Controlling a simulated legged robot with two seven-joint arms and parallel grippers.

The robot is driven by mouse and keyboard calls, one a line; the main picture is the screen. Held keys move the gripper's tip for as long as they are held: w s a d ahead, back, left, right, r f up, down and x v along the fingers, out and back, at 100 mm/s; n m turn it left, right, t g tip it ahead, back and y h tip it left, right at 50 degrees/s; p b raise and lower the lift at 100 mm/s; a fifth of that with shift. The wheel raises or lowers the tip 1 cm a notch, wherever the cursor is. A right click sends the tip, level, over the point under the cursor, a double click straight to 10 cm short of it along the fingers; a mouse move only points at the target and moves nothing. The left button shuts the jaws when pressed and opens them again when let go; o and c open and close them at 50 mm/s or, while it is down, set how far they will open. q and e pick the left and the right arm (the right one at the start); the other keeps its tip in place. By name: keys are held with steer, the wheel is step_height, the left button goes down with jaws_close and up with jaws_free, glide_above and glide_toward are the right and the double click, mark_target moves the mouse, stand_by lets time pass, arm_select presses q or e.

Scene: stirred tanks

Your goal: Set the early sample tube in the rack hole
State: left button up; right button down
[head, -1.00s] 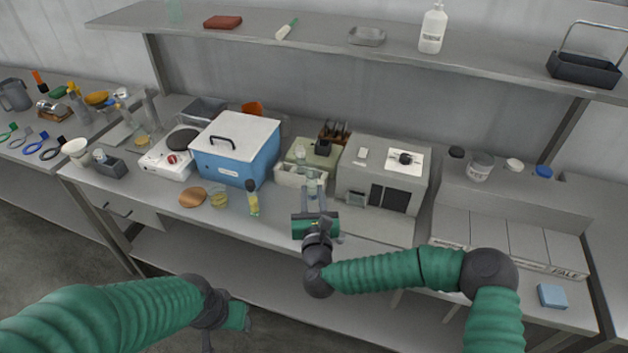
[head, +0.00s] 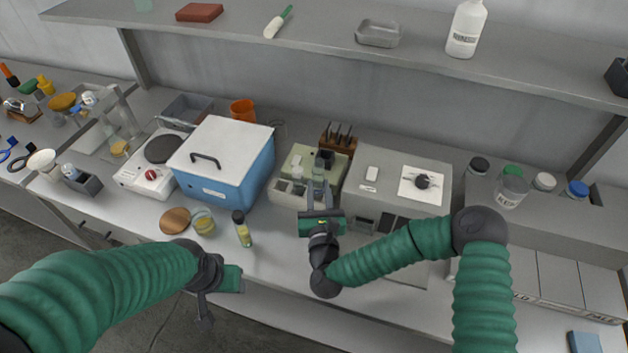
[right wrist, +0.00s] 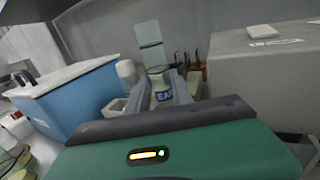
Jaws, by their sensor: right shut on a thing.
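My right gripper (head: 318,192) is shut on a clear sample tube (right wrist: 152,48), which stands roughly upright between the fingers. A blue label reading "EA" (right wrist: 164,95) shows low on the tube in the right wrist view. In the head view the fingers largely hide the tube. A pale block (head: 284,196), perhaps the rack, sits just left of the fingers, with a white-topped item (right wrist: 126,72) at it in the right wrist view. I cannot make out its holes or whether the tube touches it. My left gripper (head: 204,305) hangs before the bench; its jaw state is unclear.
A blue box with a white lid (head: 222,165) stands left. A grey instrument (head: 398,190) stands close on the right. A beige-green device (head: 305,163) and a wooden holder (head: 338,140) lie behind. A yellow-filled vial (head: 242,230) and a small beaker (head: 203,222) stand front left.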

steer(key=shift+w+a+f, duration=0.1)
steer(key=shift+w+f, duration=0.45)
steer(key=shift+f, duration=0.05)
steer(key=shift+s+a+r, duration=0.15)
steer(key=shift+s, duration=0.45)
steer(key=shift+f+b, duration=0.2)
steer(key=shift+b, duration=0.15)
steer(key=c, duration=1.6)
jaws_free()
steer(key=shift+w+f, duration=0.2)
steer(key=shift+o, duration=1)
steer(key=shift+w, duration=0.15)
arm_select(q)
steer(key=shift+w+a+f, duration=0.15)
steer(key=shift+w+f, duration=0.2)
steer(key=shift+f, duration=0.3)
arm_select(e)
steer(key=shift+r, duration=0.1)
arm_select(q)
steer(key=shift+s, duration=0.1)
